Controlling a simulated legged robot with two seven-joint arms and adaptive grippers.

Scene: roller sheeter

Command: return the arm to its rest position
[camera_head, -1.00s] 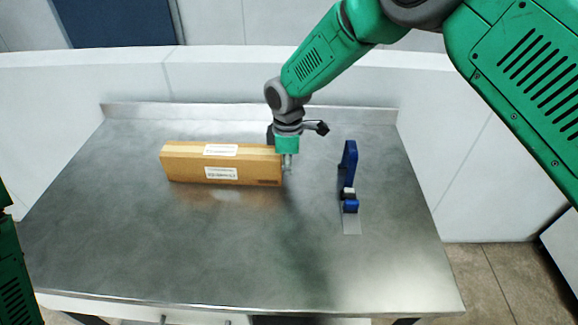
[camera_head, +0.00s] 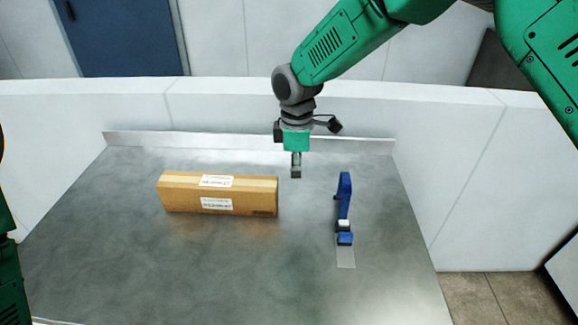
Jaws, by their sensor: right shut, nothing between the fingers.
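My right arm reaches in from the top right. Its gripper (camera_head: 296,175) points down, shut and empty, above the table beyond the right end of the cardboard box. It is apart from the box. The left arm shows only as a green part at the left edge, and its gripper is out of view.
A long cardboard box (camera_head: 216,195) with white labels lies on the metal table (camera_head: 240,270). A blue tape dispenser (camera_head: 344,207) stands to the right. A low raised edge runs along the table's back, with a white wall (camera_head: 420,115) behind. The front of the table is clear.

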